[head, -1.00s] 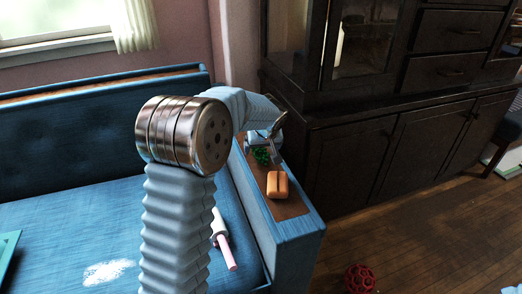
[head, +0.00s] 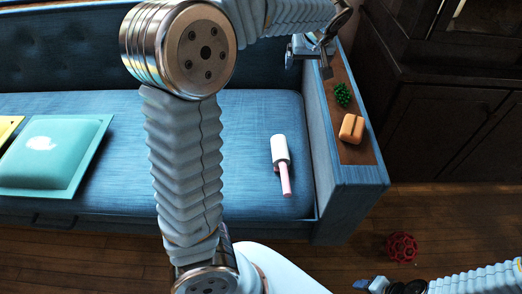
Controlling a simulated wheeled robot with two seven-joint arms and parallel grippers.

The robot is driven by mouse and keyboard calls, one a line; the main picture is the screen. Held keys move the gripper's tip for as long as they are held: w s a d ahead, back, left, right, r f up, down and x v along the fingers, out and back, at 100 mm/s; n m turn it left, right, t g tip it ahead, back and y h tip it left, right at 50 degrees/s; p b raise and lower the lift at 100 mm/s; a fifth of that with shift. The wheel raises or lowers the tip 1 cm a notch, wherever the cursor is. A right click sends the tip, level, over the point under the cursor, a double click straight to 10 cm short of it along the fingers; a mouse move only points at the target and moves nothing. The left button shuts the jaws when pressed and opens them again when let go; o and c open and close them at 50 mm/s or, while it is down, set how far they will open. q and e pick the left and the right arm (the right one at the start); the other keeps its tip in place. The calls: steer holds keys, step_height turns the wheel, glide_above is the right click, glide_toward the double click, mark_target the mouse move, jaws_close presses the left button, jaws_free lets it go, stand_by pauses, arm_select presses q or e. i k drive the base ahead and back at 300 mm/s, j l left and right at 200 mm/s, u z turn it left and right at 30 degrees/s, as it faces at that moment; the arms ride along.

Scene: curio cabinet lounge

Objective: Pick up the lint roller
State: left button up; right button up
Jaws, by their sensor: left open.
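The lint roller (head: 281,152) lies on the blue sofa seat near its right end, with a white roll and a pink handle pointing toward the front edge. Nothing covers it. My left gripper (head: 308,63) is open and empty, above and beyond the roller, close to the inner side of the sofa's right arm. It is well apart from the roller. My right arm comes in at the bottom right, over the floor; its gripper end (head: 376,285) is small and partly cut off, so its jaws cannot be made out.
The sofa's right arm (head: 317,150) has a wooden top holding an orange object (head: 351,128) and a green spiky one (head: 342,95). A teal cushion (head: 55,155) lies at left. A red openwork ball (head: 402,247) is on the floor. A dark cabinet (head: 440,125) stands right.

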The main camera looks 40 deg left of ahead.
mark_target(282, 161)
steer(key=u, duration=1.15)
